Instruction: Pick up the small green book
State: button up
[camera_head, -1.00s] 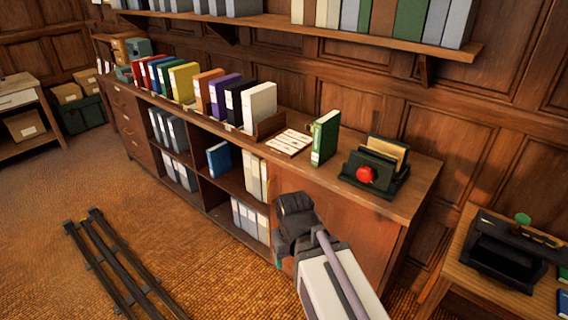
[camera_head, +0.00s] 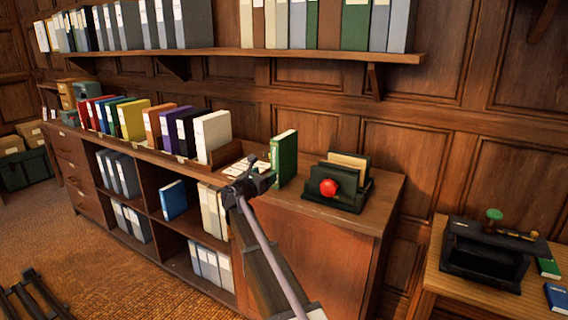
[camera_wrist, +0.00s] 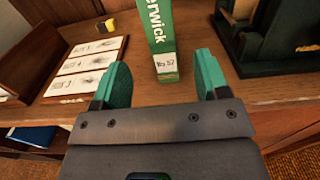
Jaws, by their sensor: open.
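A green book (camera_head: 285,157) stands upright on the cabinet top. In the wrist view its green spine (camera_wrist: 158,30) carries white lettering and a white label near the bottom. My gripper (camera_head: 252,180) is at the cabinet's front edge, just left of and in front of this book. In the wrist view my gripper (camera_wrist: 162,85) is open and empty, with green fingers on either side of the line to the spine. The spine is a little beyond the fingertips. A smaller green book (camera_head: 548,268) lies on the side table at the right.
A card tray (camera_wrist: 82,70) lies left of the book. A dark green holder (camera_head: 340,185) with a red knob stands close to its right. Coloured binders (camera_head: 130,118) line the cabinet top. A shelf (camera_head: 270,54) hangs above. A black device (camera_head: 485,250) stands on the side table.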

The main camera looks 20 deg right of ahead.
aim_at(280, 164)
jog(key=x, duration=1.1)
jog(key=shift+a, duration=0.1)
grip_shut()
dwell(0.3)
